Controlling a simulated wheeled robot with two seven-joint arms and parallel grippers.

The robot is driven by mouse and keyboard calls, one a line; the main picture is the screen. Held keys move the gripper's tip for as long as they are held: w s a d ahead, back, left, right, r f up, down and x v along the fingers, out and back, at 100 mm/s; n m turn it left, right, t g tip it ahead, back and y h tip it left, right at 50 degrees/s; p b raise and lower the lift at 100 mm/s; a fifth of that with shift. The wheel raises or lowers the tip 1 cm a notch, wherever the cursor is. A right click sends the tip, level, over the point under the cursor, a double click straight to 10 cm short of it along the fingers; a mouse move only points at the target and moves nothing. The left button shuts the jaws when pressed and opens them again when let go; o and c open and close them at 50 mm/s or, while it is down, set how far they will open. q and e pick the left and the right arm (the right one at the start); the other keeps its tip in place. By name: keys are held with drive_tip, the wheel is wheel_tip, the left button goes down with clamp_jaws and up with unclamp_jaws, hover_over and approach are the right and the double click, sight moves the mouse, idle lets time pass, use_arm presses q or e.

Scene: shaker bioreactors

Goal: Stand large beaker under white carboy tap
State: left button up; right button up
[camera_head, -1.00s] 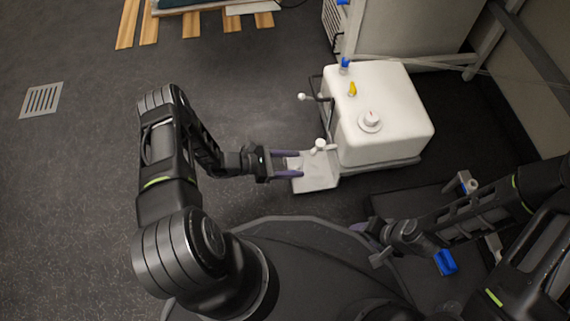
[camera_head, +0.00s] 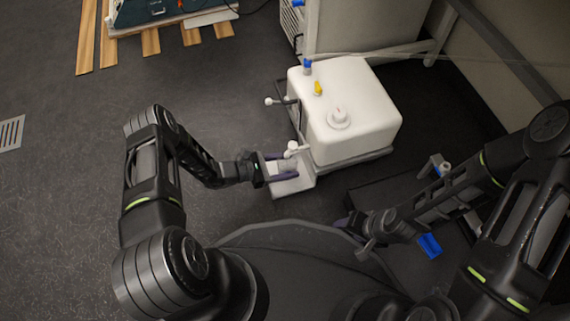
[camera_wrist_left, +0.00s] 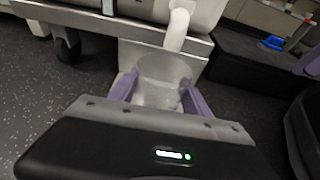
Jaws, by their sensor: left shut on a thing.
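My left gripper (camera_head: 284,169) is shut on a clear beaker (camera_wrist_left: 160,88), which is upright between its purple fingers. The white carboy (camera_head: 375,115) stands to the right. Its white tap (camera_head: 292,149) also shows in the left wrist view (camera_wrist_left: 179,30), where the spout's lower end overlaps the beaker's far rim. The beaker is over the small grey shelf (camera_head: 295,188) in front of the carboy; I cannot tell whether it touches it. My right gripper (camera_head: 350,224) is low at the right, away from the carboy, its jaws unclear.
A dark platform (camera_head: 385,195) lies right of the shelf, with a blue object (camera_head: 429,245) near my right arm. A cabinet (camera_head: 365,25) stands behind the carboy.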

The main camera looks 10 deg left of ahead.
sight(278, 167)
use_arm(q)
drive_tip(key=o, duration=1.6)
drive_tip(key=shift+c, duration=0.2)
drive_tip(key=shift+a, duration=0.1)
drive_tip(key=p+v, duration=0.2)
drive_tip(key=v, duration=0.5)
drive_tip(key=shift+s+a+r+p, duration=0.1)
drive_tip(key=shift+r+p, duration=0.05)
drive_tip(key=shift+p, duration=0.25)
drive_tip(key=shift+s+a, duration=0.1)
drive_tip(key=shift+a, duration=0.05)
